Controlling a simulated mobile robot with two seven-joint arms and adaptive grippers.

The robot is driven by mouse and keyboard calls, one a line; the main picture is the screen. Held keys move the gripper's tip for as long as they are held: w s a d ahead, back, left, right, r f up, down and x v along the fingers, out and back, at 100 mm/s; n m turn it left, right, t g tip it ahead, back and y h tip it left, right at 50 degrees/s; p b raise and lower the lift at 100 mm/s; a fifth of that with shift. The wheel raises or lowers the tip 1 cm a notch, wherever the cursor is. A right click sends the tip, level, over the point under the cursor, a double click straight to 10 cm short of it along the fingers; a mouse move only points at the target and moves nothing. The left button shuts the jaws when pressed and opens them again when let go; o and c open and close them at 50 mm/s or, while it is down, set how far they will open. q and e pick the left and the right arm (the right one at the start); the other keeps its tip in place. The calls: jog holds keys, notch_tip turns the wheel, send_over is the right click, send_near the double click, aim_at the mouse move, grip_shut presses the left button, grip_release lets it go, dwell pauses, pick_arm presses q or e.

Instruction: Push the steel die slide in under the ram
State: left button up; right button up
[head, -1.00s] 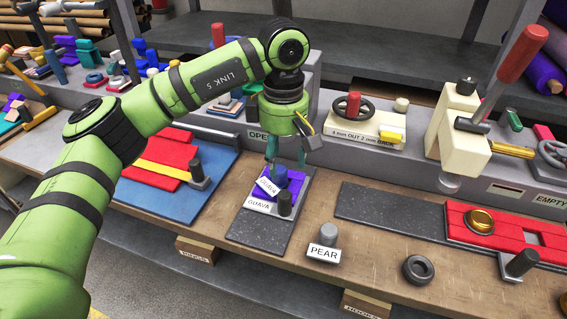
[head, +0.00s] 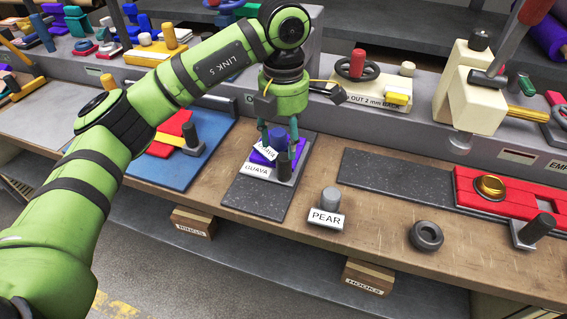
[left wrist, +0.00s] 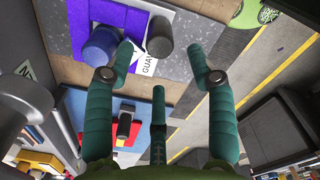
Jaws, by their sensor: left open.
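A grey slide (head: 287,180) carries purple felt, a blue cylinder (head: 277,140), an upright dark knob (head: 284,166) and a GUAVA label. It sits on a dark rail (head: 256,199) running from the left press to the bench front. In the left wrist view the blue cylinder (left wrist: 100,45) and knob (left wrist: 159,36) stand beside one fingertip. My left gripper (head: 279,138) is open and empty, fingers down over the slide; contact cannot be told. The left press's ram is hidden behind my arm. The cream press (head: 475,100) at right has its ram raised. My right gripper is out of view.
A red slide (head: 470,190) with a brass die sits at right. A PEAR-labelled block (head: 326,214) and a black ring (head: 426,236) stand on the bench front. A blue mat (head: 209,150) lies left. The front edge drops to a lower shelf.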

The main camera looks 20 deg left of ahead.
aim_at(283, 157)
pick_arm(q)
notch_tip(283, 157, down, 6)
jog(key=shift+f+p, duration=0.25)
jog(key=shift+p, duration=0.3)
grip_shut()
